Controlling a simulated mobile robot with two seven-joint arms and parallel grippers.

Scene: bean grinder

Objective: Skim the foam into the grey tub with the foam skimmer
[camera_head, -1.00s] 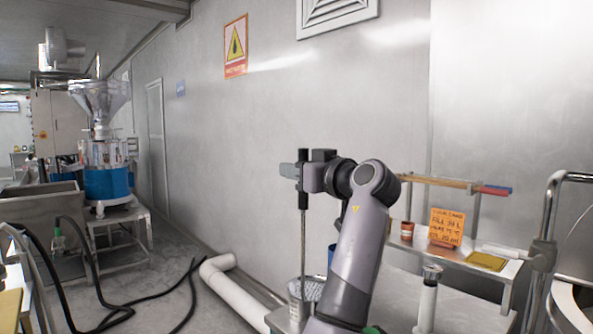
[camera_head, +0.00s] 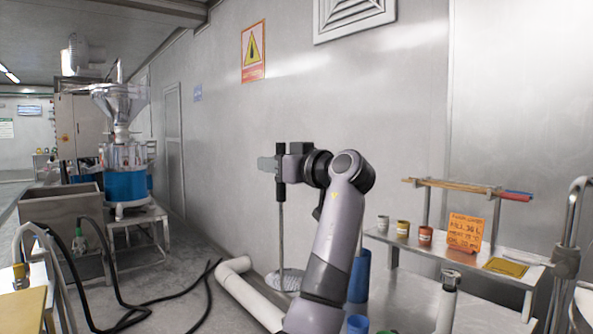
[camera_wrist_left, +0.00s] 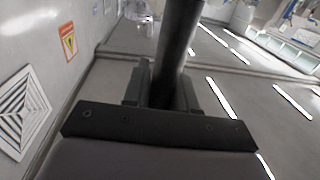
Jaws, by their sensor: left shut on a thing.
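My left gripper (camera_head: 282,164) is shut on the black handle of the foam skimmer (camera_head: 281,180) and holds it upright. The skimmer's thin rod runs down to a pale perforated disc (camera_head: 286,280) at the bottom, left of my forearm. In the left wrist view the dark handle (camera_wrist_left: 178,45) stands between the fingers (camera_wrist_left: 160,88). A grey metal tub-like tank (camera_head: 62,208) stands far left; I cannot tell whether it is the grey tub of the task. No foam can be made out. My right gripper is not in view.
A shelf (camera_head: 455,252) at right holds small cups (camera_head: 403,229), an orange sign (camera_head: 465,231) and a yellow pad (camera_head: 505,267). A white pipe (camera_head: 250,297) and black hoses (camera_head: 135,315) lie on the floor, left. A metal rail (camera_head: 568,250) stands right.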

